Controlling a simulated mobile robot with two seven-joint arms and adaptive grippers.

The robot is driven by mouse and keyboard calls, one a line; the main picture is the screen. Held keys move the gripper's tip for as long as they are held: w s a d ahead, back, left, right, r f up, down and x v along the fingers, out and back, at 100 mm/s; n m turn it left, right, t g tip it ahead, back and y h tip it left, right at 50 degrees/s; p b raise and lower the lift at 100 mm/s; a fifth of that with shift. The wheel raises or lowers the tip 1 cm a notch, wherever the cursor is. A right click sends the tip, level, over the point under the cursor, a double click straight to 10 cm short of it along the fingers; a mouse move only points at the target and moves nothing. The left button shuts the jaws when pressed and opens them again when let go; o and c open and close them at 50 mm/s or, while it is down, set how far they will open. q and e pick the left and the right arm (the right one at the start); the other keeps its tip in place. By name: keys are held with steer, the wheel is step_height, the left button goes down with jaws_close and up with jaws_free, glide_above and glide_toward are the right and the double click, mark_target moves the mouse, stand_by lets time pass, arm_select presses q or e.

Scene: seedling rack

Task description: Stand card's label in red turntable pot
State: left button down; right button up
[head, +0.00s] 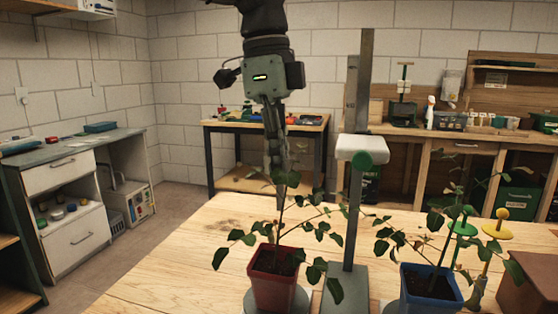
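A red pot (274,287) with a leafy seedling stands on a grey round turntable (297,304) at the front centre. A white card (350,146) with a green disc is fixed on a grey upright post. A green round-topped label (463,228) and a yellow one (495,223) stand at the right, behind and beside the blue pot; leaves partly hide the green one. My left gripper (281,190) points down above and behind the red pot's plant. Its fingers look narrow from this side, and no label shows between them. My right gripper is out of view.
A blue pot (428,290) with a seedling stands right of the post (350,230). A brown block (525,284) is at the right edge. Bare wooden tabletop (195,262) lies left of the red pot. Leaves spread around the post.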

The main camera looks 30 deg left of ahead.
mark_target(280, 204)
arm_select(q)
steer(key=shift+f, duration=2.3)
steer(key=shift+f+b, duration=0.45)
steer(key=shift+f, duration=0.45)
steer(key=shift+f+b, duration=0.5)
steer(key=shift+f, duration=0.35)
steer(key=shift+f+b, duration=1.1)
steer(key=shift+f, duration=0.1)
steer(key=shift+f+b, duration=0.4)
steer(key=shift+b, duration=0.05)
steer(key=shift+f, duration=0.25)
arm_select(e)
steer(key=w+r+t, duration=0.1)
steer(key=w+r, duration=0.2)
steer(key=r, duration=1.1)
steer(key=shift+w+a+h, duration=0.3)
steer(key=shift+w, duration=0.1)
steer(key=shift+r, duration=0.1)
arm_select(q)
steer(key=c, duration=1.6)
jaws_free()
steer(key=shift+c, duration=0.2)
